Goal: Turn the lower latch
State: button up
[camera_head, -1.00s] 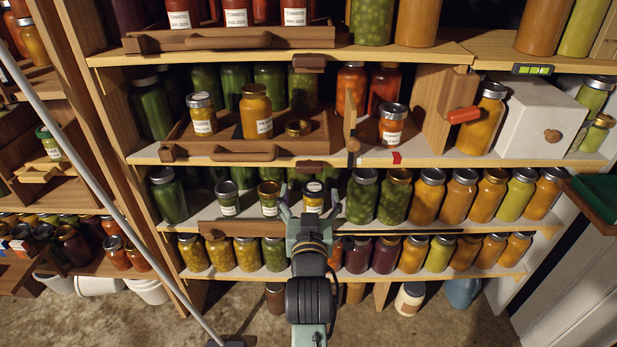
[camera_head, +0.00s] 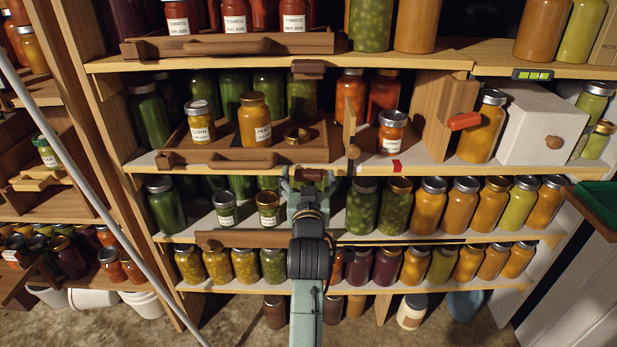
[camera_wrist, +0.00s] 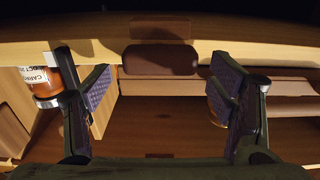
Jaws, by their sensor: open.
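The lower latch (camera_head: 308,173) is a small brown wooden block on the front edge of the middle shelf. In the wrist view it shows as a rounded, dark brown bar (camera_wrist: 160,60), lying crosswise at the upper middle. My gripper (camera_head: 308,179) is open, its fingers on either side of the latch. In the wrist view my gripper (camera_wrist: 162,87) shows a gap between each finger pad and the latch's ends. In the head view the fingers and wrist partly hide the latch.
An upper latch (camera_head: 308,69) sits on the shelf edge above. A wooden tray (camera_head: 225,157) with jars stands just above left. Jars line the shelf below.

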jog(key=c, duration=1.1)
jog(key=shift+c, duration=0.2)
jog(key=shift+n, duration=0.3)
jog(key=n, duration=0.2)
jog(key=n+p, duration=0.1)
jog(key=shift+a+n, duration=0.2)
jog(key=shift+n, duration=0.2)
jog(key=n, duration=0.2)
jog(key=n+p, duration=0.1)
jog(key=n, duration=0.1)
jog(key=shift+a+f+n, duration=0.15)
jog(key=shift+f+n, duration=0.05)
jog(key=shift+n, duration=0.1)
jog(key=n, duration=0.4)
jog(key=shift+a+f+p, duration=0.15)
jog(key=shift+p, duration=0.2)
jog(key=shift+f+n, duration=0.15)
jog(key=shift+n, duration=1.05)
jog(key=shift+f+n, duration=0.1)
jog(key=shift+n, duration=1.1)
